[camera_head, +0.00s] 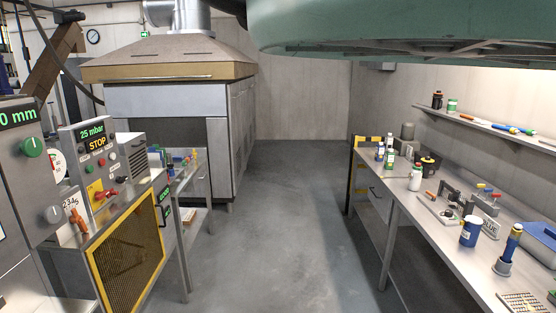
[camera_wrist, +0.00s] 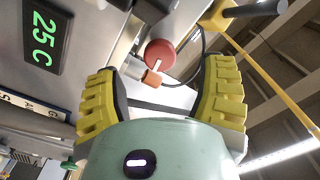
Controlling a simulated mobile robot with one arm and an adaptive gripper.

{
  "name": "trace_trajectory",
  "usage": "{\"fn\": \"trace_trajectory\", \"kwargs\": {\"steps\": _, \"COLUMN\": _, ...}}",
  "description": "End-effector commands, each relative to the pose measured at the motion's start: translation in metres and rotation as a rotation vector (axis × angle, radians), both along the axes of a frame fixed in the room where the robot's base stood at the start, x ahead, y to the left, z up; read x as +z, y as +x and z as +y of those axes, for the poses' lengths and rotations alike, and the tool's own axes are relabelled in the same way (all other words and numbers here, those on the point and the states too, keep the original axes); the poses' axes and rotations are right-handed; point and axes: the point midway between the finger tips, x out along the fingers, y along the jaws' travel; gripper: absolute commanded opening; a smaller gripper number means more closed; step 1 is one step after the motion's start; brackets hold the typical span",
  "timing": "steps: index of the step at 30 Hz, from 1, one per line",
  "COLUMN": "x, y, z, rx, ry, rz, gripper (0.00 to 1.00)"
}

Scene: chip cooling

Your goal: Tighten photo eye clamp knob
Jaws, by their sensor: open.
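In the wrist view, a round red knob (camera_wrist: 160,54) with a pale bar across its face is at the upper middle. A small orange block-shaped part (camera_wrist: 152,77) is just below it, close to a metal bracket and a dark cable. I cannot tell for sure which of these is the clamp knob. My gripper (camera_wrist: 163,68) has its two yellow ribbed fingers spread wide, one on each side of the red knob, with nothing between them that they touch. My gripper is not seen in the head view.
In the wrist view, a green "25 C" display (camera_wrist: 43,38) is left of my gripper, and a yellow bar (camera_wrist: 255,75) runs at the right. In the head view, a control panel (camera_head: 93,150) stands left, a workbench (camera_head: 400,205) right, with clear floor (camera_head: 275,220) between.

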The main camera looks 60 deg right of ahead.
Motion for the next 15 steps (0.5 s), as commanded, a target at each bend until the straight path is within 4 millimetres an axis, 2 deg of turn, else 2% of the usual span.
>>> {"fn": "trace_trajectory", "kwargs": {"steps": 1, "x": 0.005, "y": 0.005, "z": 0.004, "rx": 0.002, "ry": -0.005, "rz": 0.006, "gripper": 0.70}}
{"fn": "trace_trajectory", "kwargs": {"steps": 6, "x": 0.004, "y": 0.020, "z": 0.013, "rx": 0.000, "ry": -0.003, "rz": 0.006, "gripper": 0.70}}
{"fn": "trace_trajectory", "kwargs": {"steps": 15, "x": 0.003, "y": 0.037, "z": 0.024, "rx": -0.001, "ry": -0.002, "rz": 0.001, "gripper": 0.70}}
